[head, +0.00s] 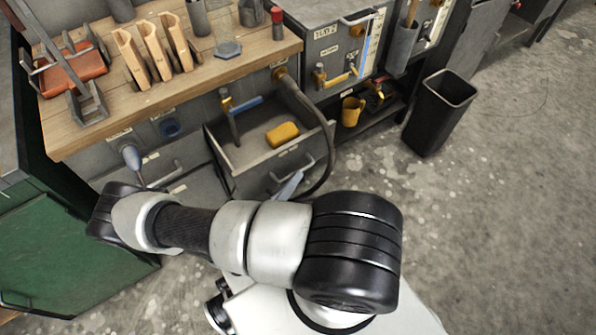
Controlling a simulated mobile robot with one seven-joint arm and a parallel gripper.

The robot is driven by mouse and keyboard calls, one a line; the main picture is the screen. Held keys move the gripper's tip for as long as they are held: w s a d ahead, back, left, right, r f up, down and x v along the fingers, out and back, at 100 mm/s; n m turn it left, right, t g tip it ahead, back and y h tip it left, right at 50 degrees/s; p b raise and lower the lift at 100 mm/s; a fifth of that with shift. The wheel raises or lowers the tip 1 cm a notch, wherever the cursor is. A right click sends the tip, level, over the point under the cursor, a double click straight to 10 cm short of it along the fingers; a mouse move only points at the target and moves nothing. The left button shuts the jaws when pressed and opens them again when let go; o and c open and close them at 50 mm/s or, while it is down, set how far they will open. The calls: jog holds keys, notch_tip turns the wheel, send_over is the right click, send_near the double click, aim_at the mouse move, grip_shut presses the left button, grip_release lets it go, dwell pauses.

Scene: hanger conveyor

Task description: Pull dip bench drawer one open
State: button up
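A wooden-topped bench (225,68) with a grey front stands ahead. One grey drawer (238,181) in its front is pulled out, with a bar handle on its face and a yellow block (282,134) inside. Left of it, a closed grey front has a bar handle (163,178) and small labels too small to read. I cannot tell which drawer is number one. My arm reaches left across the lower picture, and its black end link is in front of the bench's lower left. My gripper cannot be made out; the arm hides that area.
A dark hose (307,105) hangs beside the open drawer's right side. A grey-blue knob (131,156) stands out at the bench's left. A green cabinet (65,245) is at left. A black bin (436,113) stands at right, with clear concrete floor around it.

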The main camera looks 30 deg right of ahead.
jog(key=v, duration=1.3)
jog(key=shift+a, duration=0.3)
jog(key=shift+s, duration=0.1)
jog(key=w+a+r+m+g+y, duration=0.1)
jog(key=w+r+m+g+y, duration=0.25)
jog(key=r+m+g, duration=0.45)
jog(key=w+a+r+m+g+y, duration=0.1)
jog(key=w+r+m+g+y, duration=0.3)
jog(key=r+m, duration=0.75)
jog(key=s+d+r+m+t+y+p, duration=0.1)
jog(key=r+p, duration=0.6)
jog(key=r, duration=0.9)
jog(key=s+d+r+m+t+y+p, duration=0.1)
jog(key=s+r+m+t+y+p, duration=0.3)
jog(key=r+m+p, duration=0.4)
jog(key=s+d+r+m+t+y+p, duration=0.2)
jog(key=r+m+t+y+p, duration=0.3)
jog(key=r, duration=1.8)
jog(key=s+y+p, duration=0.1)
jog(key=p, duration=0.2)
jog(key=shift+r, duration=0.3)
